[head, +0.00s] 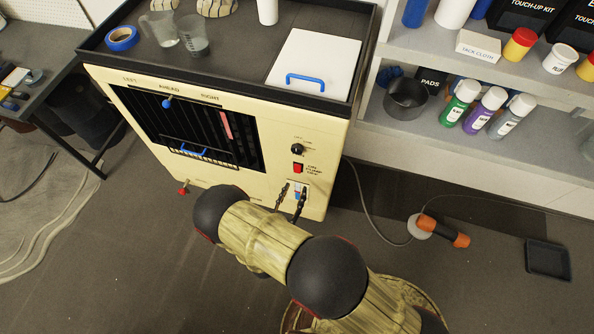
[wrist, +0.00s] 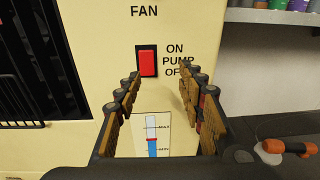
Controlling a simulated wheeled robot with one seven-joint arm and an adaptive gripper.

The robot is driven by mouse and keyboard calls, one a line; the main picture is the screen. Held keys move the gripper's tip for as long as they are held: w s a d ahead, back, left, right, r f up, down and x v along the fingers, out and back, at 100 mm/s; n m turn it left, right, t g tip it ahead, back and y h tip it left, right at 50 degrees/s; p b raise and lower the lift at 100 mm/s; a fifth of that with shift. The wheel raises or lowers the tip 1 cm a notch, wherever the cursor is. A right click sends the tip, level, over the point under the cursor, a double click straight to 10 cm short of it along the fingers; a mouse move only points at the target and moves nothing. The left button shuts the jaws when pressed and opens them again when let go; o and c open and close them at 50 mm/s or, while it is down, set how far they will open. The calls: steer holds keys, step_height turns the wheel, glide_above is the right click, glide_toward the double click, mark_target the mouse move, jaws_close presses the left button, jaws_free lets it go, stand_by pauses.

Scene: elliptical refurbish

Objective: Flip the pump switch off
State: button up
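The pump switch (wrist: 147,62) is a red rocker in a black frame on the cream machine's front panel. ON is printed at its upper right, PUMP beside it and OFF at its lower right. I cannot tell which half is pressed in. It also shows in the head view (head: 298,168). My gripper (wrist: 161,76) is open and empty, its fingers spread and pointing at the panel. In the wrist view the fingertips lie just below the switch, one on each side, and the right one partly covers the OFF label. In the head view my gripper (head: 292,191) is below the switch.
A level gauge (wrist: 152,135) with a blue column shows between the fingers. A black knob (head: 297,149) sits above the switch. A shelf (head: 455,140) with bottles stands to the right. An orange-handled tool (head: 440,230) and cable lie on the floor.

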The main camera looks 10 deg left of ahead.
mark_target(297, 166)
steer(key=shift+t+y, duration=0.4)
steer(key=shift+y, duration=0.2)
steer(key=shift+w+a+r+b, duration=0.2)
steer(key=shift+w+b, duration=0.05)
steer(key=shift+w, duration=1.1)
steer(key=shift+w+a+r+b, duration=0.2)
steer(key=shift+w+r+b, duration=0.05)
steer(key=shift+w, duration=1.15)
steer(key=shift+w+a+r+b, duration=0.2)
steer(key=shift+w+b, duration=0.05)
steer(key=shift+w, duration=1.1)
steer(key=shift+c, duration=0.3)
jaws_close()
